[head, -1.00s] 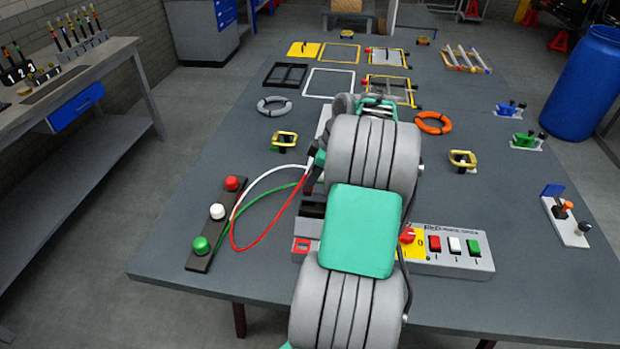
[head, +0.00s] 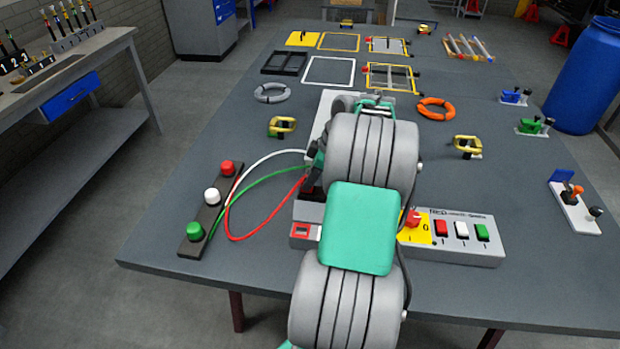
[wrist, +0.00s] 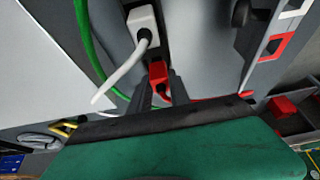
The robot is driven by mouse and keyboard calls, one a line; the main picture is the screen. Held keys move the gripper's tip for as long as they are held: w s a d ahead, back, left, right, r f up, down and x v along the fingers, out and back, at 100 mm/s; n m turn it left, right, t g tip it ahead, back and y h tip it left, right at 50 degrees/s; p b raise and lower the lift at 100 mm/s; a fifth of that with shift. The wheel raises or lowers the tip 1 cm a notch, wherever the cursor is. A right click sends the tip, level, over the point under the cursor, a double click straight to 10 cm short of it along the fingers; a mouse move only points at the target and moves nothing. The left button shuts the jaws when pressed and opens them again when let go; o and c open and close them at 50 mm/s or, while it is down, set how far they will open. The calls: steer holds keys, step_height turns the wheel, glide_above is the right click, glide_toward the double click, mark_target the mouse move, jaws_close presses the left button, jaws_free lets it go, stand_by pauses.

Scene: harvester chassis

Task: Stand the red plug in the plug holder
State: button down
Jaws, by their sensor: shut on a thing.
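The red plug (wrist: 158,72) is between the two fingers of my gripper (wrist: 161,92) in the wrist view, and the gripper is shut on it. Its red cable (head: 262,236) loops over the table at the left of my arm in the head view. A white plug (wrist: 143,22) with a white cable is just beyond the red plug in the wrist view.
A dark strip (head: 205,228) with red, white and green knobs lies on the left of the table. A grey control box (head: 470,252) with coloured switches is right of my arm. A grey ring (head: 273,92) and an orange ring (head: 436,109) lie farther back.

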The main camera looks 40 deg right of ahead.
steer(key=c, duration=1.1)
jaws_free()
steer(key=shift+c, duration=0.2)
steer(key=v, duration=0.8)
steer(key=shift+f, duration=0.1)
